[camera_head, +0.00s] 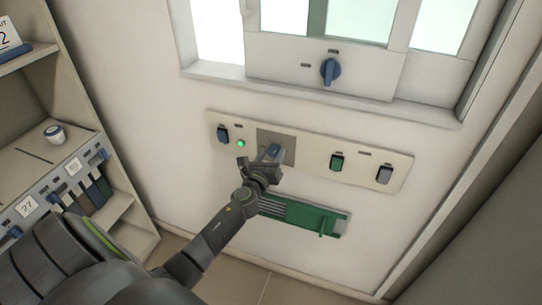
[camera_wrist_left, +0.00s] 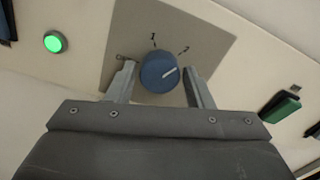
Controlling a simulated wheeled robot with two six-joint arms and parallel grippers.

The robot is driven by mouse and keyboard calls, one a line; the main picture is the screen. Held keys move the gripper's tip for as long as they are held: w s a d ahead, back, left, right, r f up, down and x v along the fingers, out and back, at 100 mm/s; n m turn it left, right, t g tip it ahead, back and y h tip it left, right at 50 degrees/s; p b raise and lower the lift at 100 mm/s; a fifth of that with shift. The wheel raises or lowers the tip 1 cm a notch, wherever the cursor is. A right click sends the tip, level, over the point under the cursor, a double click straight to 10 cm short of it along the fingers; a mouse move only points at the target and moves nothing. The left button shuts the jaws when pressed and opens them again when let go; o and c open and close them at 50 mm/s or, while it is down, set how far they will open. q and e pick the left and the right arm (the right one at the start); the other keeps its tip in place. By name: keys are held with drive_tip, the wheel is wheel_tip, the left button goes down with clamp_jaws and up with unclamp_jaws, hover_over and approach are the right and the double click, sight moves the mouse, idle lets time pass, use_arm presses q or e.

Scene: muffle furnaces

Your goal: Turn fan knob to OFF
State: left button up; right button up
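A round blue knob (camera_wrist_left: 158,73) sits on a square grey plate (camera_head: 288,142) on the wall panel. It also shows in the head view (camera_head: 271,151), partly hidden by my gripper. In the left wrist view its white pointer line slants right and slightly up, toward the "2" side; marks "1" and "2" are above it. My right gripper is not in view.
The panel (camera_head: 311,161) also carries a lit green lamp (camera_head: 241,143), a dark blue switch (camera_head: 223,134), a green switch (camera_head: 337,162) and a grey switch (camera_head: 384,174). Another blue knob (camera_head: 330,71) is above. A green vent (camera_head: 300,215) is below. Shelves (camera_head: 75,150) stand left.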

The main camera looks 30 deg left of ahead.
use_arm(q)
drive_tip(key=c, duration=0.6)
